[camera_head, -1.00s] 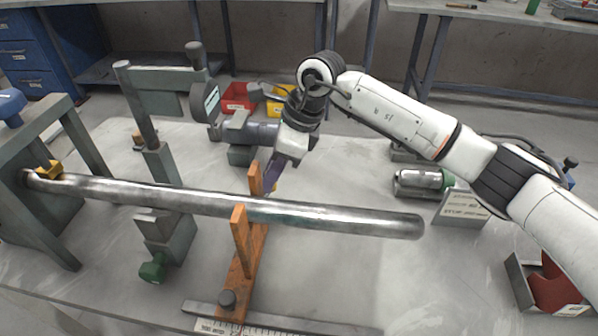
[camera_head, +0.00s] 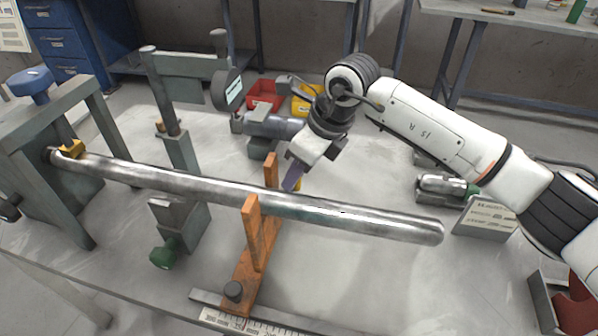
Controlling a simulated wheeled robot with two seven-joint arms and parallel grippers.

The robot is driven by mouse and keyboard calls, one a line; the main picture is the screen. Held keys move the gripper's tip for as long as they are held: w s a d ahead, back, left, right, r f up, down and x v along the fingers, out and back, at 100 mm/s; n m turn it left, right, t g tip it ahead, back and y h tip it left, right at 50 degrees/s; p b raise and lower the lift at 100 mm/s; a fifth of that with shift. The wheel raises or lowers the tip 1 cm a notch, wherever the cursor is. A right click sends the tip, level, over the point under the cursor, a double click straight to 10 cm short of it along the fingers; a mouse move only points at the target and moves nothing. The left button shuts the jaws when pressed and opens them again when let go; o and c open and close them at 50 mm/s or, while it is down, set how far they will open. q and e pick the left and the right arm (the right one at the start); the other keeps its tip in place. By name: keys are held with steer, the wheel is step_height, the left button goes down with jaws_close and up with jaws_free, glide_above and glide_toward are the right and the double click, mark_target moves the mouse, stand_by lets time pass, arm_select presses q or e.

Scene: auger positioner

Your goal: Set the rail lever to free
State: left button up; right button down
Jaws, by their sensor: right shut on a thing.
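My right gripper (camera_head: 293,178) has purple fingers pointing down, just behind the long steel bar (camera_head: 340,215) and right of the far upright of the orange support (camera_head: 252,232). The bar passes between the two uprights. My left gripper is not in view.
A green-grey frame (camera_head: 45,135) holds the bar's left end, and a green-grey stand (camera_head: 182,150) with a green knob (camera_head: 164,254) stands left of the support. A metal cylinder (camera_head: 440,188) and a sign (camera_head: 486,216) are at right.

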steer(key=c, duration=1.6)
jaws_free()
steer(key=v, duration=1)
steer(key=shift+r, duration=0.2)
